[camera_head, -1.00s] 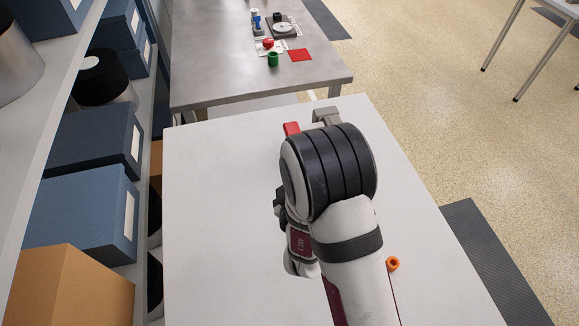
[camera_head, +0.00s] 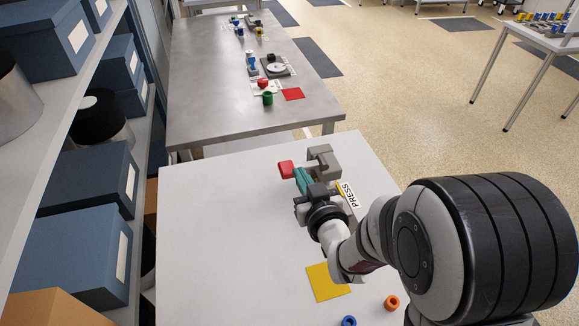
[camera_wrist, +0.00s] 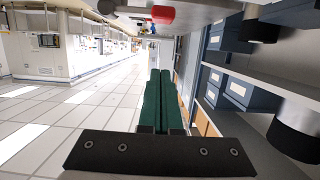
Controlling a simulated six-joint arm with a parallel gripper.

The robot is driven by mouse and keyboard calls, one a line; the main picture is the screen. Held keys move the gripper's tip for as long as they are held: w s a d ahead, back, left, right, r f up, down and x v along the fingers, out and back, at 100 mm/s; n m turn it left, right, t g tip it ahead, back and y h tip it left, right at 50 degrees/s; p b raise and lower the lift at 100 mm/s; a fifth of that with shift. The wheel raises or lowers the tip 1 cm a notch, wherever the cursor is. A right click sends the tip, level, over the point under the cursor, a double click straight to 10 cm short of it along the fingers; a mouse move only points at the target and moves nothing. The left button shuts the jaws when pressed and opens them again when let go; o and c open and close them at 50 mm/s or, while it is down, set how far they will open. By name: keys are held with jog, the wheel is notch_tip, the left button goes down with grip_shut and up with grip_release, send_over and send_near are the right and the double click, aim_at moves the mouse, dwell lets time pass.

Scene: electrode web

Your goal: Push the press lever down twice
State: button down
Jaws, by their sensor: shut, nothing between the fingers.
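The press (camera_head: 322,157) is a grey block at the far part of the white table, with a "PRESS" label (camera_head: 349,195) beside it. Its lever ends in a red knob (camera_head: 286,170), which sticks out to the left. The knob also shows at the top of the wrist view (camera_wrist: 163,14), on a grey bar. My gripper (camera_head: 299,174) has teal fingers close to the knob in the head view. In the wrist view the fingers (camera_wrist: 160,72) are together and empty, with a visible gap to the knob. My gripper hides part of the press and lever.
A yellow square (camera_head: 327,281), a blue ring (camera_head: 348,321) and an orange ring (camera_head: 391,302) lie on the near part of the white table (camera_head: 215,240). Its left side is clear. Shelves with blue boxes (camera_head: 85,180) stand left. A grey table (camera_head: 210,115) holds small items beyond.

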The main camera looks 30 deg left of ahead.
send_over(289, 173)
notch_tip(289, 173, down, 2)
notch_tip(289, 173, down, 4)
jog(key=shift+r, duration=0.2)
jog(key=shift+f, duration=0.4)
